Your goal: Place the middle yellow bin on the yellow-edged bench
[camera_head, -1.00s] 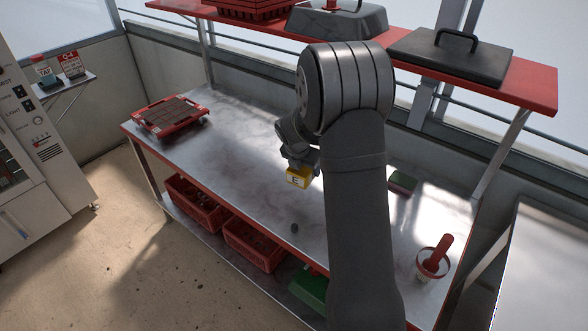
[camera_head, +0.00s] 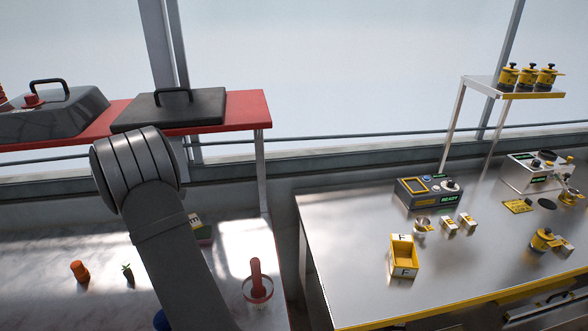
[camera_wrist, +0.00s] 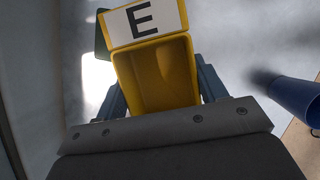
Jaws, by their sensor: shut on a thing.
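My gripper (camera_wrist: 162,92) is shut on a yellow bin (camera_wrist: 155,75) with a white label reading E. The bin's inside looks empty in the wrist view. In the head view my arm link hides the gripper and this bin. The yellow-edged bench (camera_head: 350,265) stands at the right, a metal top with a yellow front edge. Another yellow bin (camera_head: 403,265), labelled F, stands on its left part.
The yellow-edged bench holds a grey READY device (camera_head: 430,191), small yellow-and-white blocks and other yellow parts. Its front-left top is clear. A red scoop in a cup (camera_head: 257,282) and an orange item (camera_head: 79,271) stand on the left bench. A blue cylinder (camera_wrist: 290,98) shows beside the bin.

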